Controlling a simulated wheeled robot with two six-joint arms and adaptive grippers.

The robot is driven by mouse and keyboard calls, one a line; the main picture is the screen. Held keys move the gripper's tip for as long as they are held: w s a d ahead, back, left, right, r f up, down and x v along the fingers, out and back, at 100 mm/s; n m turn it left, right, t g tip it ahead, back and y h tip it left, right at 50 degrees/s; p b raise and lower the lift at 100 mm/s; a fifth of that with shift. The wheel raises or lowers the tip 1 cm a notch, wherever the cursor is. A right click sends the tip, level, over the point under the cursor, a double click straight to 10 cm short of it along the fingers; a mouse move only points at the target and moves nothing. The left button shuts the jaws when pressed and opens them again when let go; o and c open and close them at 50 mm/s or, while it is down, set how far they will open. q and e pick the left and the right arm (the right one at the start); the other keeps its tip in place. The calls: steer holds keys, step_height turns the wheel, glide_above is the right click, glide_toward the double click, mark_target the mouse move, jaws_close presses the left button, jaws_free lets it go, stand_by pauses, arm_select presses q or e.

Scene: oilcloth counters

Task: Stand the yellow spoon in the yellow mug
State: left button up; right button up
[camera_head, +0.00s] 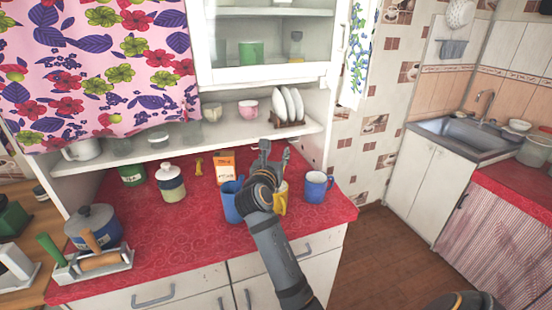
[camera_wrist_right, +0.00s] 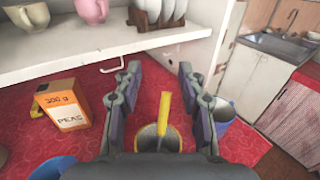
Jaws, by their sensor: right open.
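The yellow mug (camera_head: 281,204) stands on the red counter, partly hidden behind my right arm in the head view. The wrist view looks down into the mug (camera_wrist_right: 150,141). The yellow spoon (camera_wrist_right: 162,103) rises upright out of the mug, its handle above the rim and its lower end inside. In the head view I cannot make out the spoon. My right gripper (camera_head: 275,147) is open above the mug. Its fingers (camera_wrist_right: 162,95) stand apart on either side of the spoon, with gaps on both sides. My left gripper is not in view.
A blue mug (camera_head: 231,205) stands left of the yellow mug and another blue mug (camera_head: 318,188) stands right. A peas box (camera_head: 225,166) is behind. A shelf (camera_head: 150,147) with cups and a plate rack overhangs the back.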

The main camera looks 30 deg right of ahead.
step_height(320, 180, up, 8)
steer(key=shift+r, duration=0.25)
stand_by(1.0)
